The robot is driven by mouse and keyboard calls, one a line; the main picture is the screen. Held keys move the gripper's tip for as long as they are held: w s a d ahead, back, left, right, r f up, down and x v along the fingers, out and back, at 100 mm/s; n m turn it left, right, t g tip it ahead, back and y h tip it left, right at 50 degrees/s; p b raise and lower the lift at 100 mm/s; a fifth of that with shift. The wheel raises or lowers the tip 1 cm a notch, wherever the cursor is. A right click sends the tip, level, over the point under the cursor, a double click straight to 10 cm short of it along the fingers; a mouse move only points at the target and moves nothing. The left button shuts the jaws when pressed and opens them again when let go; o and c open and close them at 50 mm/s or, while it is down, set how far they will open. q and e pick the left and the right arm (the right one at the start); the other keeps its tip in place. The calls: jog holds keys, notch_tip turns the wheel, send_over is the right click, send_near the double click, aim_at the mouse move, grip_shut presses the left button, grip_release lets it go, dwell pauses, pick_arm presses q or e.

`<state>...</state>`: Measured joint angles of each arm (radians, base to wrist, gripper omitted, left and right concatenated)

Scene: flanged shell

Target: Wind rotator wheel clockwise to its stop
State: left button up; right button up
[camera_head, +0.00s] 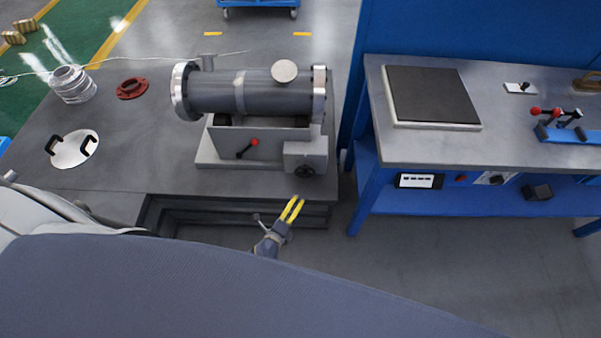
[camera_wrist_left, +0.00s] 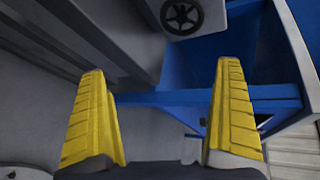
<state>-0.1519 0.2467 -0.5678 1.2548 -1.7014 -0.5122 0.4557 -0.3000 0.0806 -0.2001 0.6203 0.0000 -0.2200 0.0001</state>
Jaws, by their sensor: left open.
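The rotator wheel (camera_head: 305,171) is a small dark handwheel on the front of a grey box under the right end of the flanged shell (camera_head: 262,93). It also shows at the top of the left wrist view (camera_wrist_left: 182,16), with spokes and a hub. My left gripper (camera_head: 293,208) has yellow fingers, open and empty, below and in front of the wheel, apart from it. In the left wrist view the two fingers (camera_wrist_left: 163,110) stand wide apart with nothing between them, and the wheel lies beyond their tips. My right gripper is not in view.
A lever with a red knob (camera_head: 254,142) sticks out left of the wheel. The grey platform (camera_head: 130,180) has a stepped front edge near my gripper. A blue workbench (camera_head: 365,185) stands to the right. Open floor (camera_head: 330,245) lies between them.

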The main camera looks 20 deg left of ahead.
aim_at(305, 174)
pick_arm(q)
jog(key=w+m, duration=0.1)
jog(key=w, duration=0.5)
jog(key=w+m+t, duration=0.1)
jog(key=w, duration=0.4)
jog(key=w+m, duration=0.1)
jog(key=w, duration=0.5)
jog(key=shift+w+a+f+y, duration=0.1)
jog(key=shift+w+f+y, duration=0.2)
jog(key=shift+w+f, duration=0.1)
jog(key=c, duration=1.2)
